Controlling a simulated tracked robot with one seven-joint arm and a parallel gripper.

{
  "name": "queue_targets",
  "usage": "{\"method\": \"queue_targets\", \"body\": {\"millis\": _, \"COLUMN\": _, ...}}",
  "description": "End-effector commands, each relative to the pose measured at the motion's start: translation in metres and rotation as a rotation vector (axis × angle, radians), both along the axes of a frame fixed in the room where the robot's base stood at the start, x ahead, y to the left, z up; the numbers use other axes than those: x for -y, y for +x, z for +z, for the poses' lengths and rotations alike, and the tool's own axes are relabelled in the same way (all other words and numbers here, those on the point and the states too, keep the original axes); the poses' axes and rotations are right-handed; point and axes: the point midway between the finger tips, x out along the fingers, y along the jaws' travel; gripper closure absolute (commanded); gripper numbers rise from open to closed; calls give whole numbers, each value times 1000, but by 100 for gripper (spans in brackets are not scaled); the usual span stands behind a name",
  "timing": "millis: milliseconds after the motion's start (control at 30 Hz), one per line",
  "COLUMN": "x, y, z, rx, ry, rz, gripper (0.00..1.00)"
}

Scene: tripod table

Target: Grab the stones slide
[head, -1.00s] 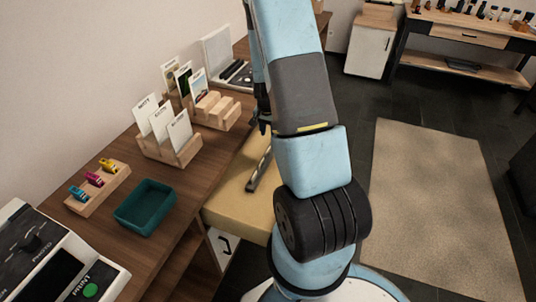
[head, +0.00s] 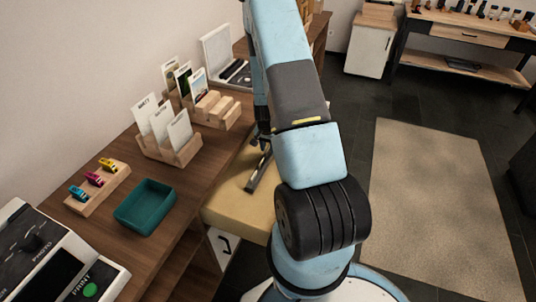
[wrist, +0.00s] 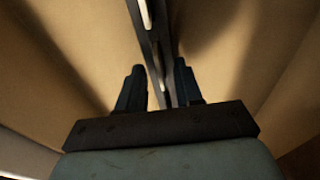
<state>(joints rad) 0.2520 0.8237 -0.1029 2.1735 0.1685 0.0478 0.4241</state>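Three white labelled slides (head: 160,125) stand in a wooden holder (head: 182,154) on the brown table. Picture slides (head: 184,80) stand in another wooden holder (head: 225,112) behind it. The lettering is too small to read, so I cannot tell which is the stones slide. My gripper (wrist: 160,72) is open, with its two dark fingers apart. In the wrist view a dark bar (wrist: 148,38) with pale strips passes between and beyond the fingers, over a tan surface. In the head view my gripper (head: 260,138) is partly hidden by my arm, right of the holders.
A dark bar (head: 259,172) lies on the yellow-tan top (head: 232,210) beside the table. A teal tray (head: 146,207) and a wooden block with coloured clips (head: 98,187) are at the front left. A console (head: 60,262) stands nearest.

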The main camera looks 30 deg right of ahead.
Motion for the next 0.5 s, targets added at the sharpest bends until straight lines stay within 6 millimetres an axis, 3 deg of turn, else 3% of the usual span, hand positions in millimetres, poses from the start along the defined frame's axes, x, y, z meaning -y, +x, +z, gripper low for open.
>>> {"method": "queue_targets", "body": {"millis": 333, "x": 0, "y": 1, "z": -6, "rx": 1, "ry": 1, "rz": 0, "gripper": 65}}
{"method": "queue_targets", "body": {"millis": 500, "x": 0, "y": 1, "z": -6, "rx": 0, "ry": 0, "rz": 1, "gripper": 80}}
